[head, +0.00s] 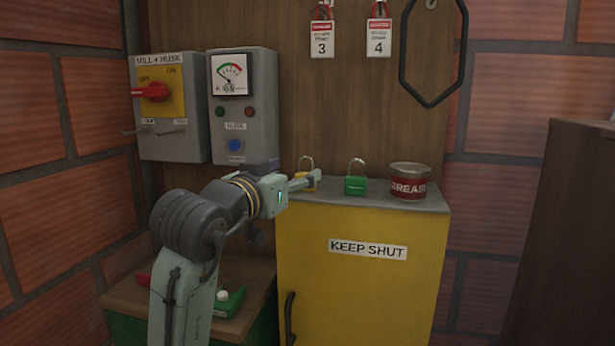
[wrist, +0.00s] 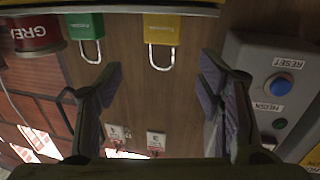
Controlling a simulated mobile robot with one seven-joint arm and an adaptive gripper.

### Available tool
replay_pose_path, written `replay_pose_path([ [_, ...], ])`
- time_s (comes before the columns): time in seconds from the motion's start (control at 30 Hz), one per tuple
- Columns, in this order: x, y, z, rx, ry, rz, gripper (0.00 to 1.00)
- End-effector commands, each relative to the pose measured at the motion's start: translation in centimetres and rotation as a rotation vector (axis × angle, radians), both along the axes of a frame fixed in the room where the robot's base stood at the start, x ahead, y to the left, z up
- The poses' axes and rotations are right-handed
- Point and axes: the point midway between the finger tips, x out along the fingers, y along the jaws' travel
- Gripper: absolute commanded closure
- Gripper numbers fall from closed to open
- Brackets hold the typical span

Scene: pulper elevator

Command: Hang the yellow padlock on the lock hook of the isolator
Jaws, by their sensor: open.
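The yellow padlock (head: 313,182) stands upright on top of the yellow cabinet, its body partly hidden by my gripper in the head view. In the wrist view, which is upside down, the yellow padlock (wrist: 162,29) and its shackle show between my fingers. My gripper (head: 303,181) is open and empty, level with the padlock and to its left; the wrist view also shows the gripper (wrist: 160,80) apart from it. The isolator (head: 168,108) is a grey wall box with a red handle (head: 151,92) pointing left toward OFF.
A green padlock (head: 355,185) and a red grease tin (head: 409,181) stand to the right on the yellow cabinet (head: 360,285). A grey meter box (head: 244,120) is beside the isolator. Tags 3 (head: 321,42) and 4 (head: 378,40) hang above. A low bench (head: 255,300) stands left.

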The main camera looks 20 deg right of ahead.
Motion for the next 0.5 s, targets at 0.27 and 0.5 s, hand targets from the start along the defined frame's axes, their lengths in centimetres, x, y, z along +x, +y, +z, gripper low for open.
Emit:
replay_pose_path([
  [0.27,1.9,-1.7,0.0,-0.001,-0.001,0.002,0.39],
  [0.5,4.5,-4.0,-0.5,-0.002,-0.001,0.002,0.39],
])
